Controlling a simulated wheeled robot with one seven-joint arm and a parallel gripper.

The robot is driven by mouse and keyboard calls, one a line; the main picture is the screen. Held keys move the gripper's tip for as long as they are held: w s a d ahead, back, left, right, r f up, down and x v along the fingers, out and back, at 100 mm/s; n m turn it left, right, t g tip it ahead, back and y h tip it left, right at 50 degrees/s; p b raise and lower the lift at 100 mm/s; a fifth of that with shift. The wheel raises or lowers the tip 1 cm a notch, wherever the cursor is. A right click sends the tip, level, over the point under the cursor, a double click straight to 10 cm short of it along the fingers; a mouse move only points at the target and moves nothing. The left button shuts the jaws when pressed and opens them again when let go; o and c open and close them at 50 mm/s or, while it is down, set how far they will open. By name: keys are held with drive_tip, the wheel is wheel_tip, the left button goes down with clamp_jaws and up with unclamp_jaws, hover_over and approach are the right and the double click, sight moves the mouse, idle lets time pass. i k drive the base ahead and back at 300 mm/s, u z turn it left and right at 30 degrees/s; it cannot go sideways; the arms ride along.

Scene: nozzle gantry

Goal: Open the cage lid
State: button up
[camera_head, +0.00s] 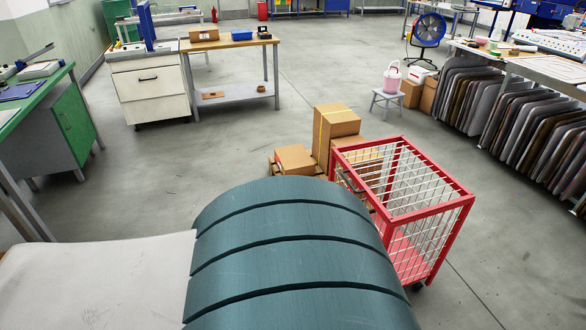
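The cage (438,240) stands on the floor at the right of centre in the head view. It is a box with a red frame, white wire sides and a red base, and a dark caster shows under it. White bars show within its red top rim (432,168). I cannot tell which bars belong to a lid and which to the walls behind. No raised lid shows above the rim. A dark handle-like bar is at its left side. My gripper is not in view.
A large teal curved shape fills the bottom middle and hides the cage's lower left. Cardboard boxes (336,124) stand close behind the cage on the left. A stool (386,104) with a pink bucket is behind. Racked panels (500,110) line the right; floor between is clear.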

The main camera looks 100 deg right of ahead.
sight(470, 195)
drive_tip(key=z, duration=4.1)
drive_tip(key=i, duration=0.9)
drive_tip(key=u, duration=0.3)
